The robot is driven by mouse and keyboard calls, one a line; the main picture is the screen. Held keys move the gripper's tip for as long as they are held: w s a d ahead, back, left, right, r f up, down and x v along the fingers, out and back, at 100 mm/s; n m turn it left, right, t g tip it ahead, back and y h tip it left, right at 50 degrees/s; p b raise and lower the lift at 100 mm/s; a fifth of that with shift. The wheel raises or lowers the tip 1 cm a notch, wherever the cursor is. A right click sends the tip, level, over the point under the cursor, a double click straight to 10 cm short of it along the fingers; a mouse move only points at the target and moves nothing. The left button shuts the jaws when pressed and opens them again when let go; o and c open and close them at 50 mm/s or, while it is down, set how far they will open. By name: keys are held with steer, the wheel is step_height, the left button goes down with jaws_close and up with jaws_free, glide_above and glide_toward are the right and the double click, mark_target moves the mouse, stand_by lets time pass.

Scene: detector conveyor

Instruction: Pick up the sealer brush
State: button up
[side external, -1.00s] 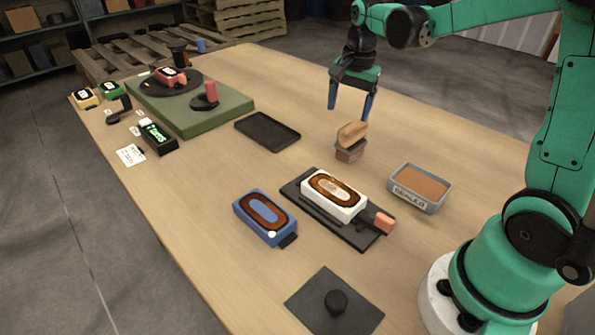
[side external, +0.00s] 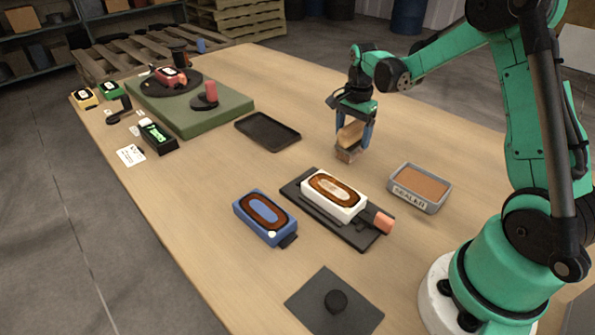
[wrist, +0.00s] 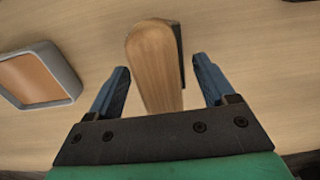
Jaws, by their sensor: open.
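The sealer brush (side external: 350,137) stands on the table, with a light wooden handle on top and a brownish block below. It also shows in the wrist view (wrist: 155,65), its handle lying between the two blue fingers, with a dark edge at its right. My gripper (side external: 353,135) is open and lowered around the handle, one finger on each side. In the wrist view my gripper (wrist: 160,85) shows gaps between the handle and both fingers. The grey sealer tray (side external: 420,187), filled with brown material, sits to the right of the brush.
A white detector (side external: 333,196) lies on a black fixture with a pink block (side external: 383,222). A blue detector (side external: 265,217) sits to its left. An empty black tray (side external: 267,132) is left of the brush. A dark plate with a knob (side external: 335,302) lies in front.

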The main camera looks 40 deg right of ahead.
steer(key=shift+f, duration=0.25)
stand_by(0.4)
jaws_close()
steer(key=shift+r, duration=0.15)
step_height(320, 180, up, 20)
stand_by(0.6)
steer(key=shift+r, duration=0.1)
steer(key=c, duration=0.6)
jaws_free()
steer(key=c, duration=0.3)
